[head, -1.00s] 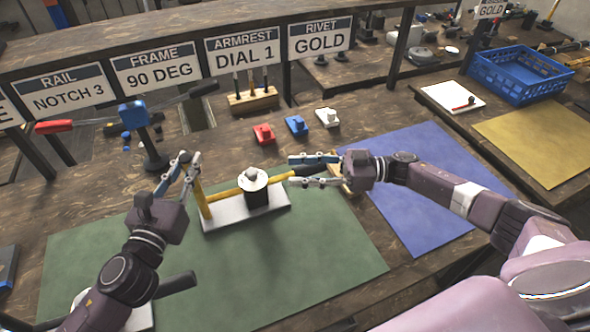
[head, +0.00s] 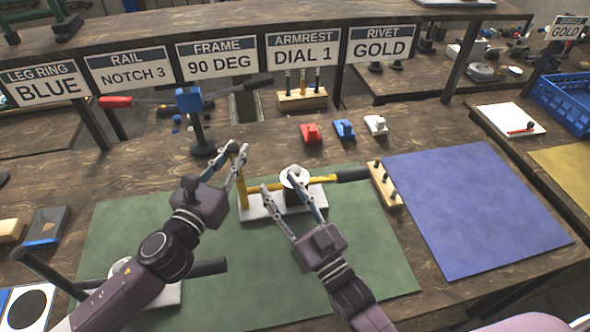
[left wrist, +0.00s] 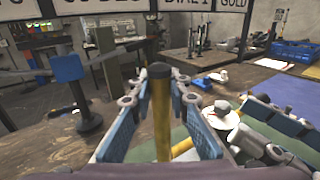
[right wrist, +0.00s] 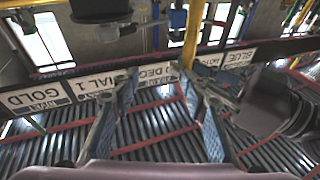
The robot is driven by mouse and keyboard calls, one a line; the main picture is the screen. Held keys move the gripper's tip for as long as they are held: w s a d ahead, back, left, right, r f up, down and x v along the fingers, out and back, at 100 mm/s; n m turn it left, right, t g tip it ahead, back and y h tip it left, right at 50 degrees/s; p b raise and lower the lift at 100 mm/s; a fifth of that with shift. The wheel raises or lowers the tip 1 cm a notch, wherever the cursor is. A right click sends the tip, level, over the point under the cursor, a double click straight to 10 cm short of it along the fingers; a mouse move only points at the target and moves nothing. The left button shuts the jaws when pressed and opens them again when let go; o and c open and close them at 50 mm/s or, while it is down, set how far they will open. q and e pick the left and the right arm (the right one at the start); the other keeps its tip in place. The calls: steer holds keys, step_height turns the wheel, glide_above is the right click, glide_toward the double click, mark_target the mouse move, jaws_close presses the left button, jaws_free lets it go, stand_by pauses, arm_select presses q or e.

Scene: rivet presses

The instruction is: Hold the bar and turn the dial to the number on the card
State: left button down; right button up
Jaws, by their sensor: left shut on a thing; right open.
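The yellow bar fixture stands on a white base (head: 262,211) on the green mat. Its upright yellow bar (head: 243,186) has a dark top; my left gripper (head: 238,163) is shut on it. The bar also shows between those fingers in the left wrist view (left wrist: 161,120). A level yellow arm ends in a black grip (head: 352,174). The white dial (head: 295,176) sits on a dark cylinder; its numbers are too small to read. My right gripper (head: 292,194) is open, its fingers at the near side of the dial; contact is unclear. The armrest card (head: 302,52) reads DIAL 1.
Red (head: 310,133), blue (head: 344,129) and white (head: 376,124) blocks stand behind the fixture. A wooden peg block (head: 385,186) lies to its right, beside the clear blue mat (head: 480,205). A blue-topped stand (head: 190,100) rises at the back left.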

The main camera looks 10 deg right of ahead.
mark_target(297, 175)
steer(key=s+d+f+m+g+h, duration=0.2)
steer(key=s+d+f+m+h, duration=0.15)
steer(key=d+h, duration=0.25)
steer(key=shift+n, duration=0.35)
steer(key=w, duration=0.4)
steer(key=w+a, duration=0.1)
steer(key=w, duration=0.7)
steer(key=shift+a, duration=0.25)
jaws_close()
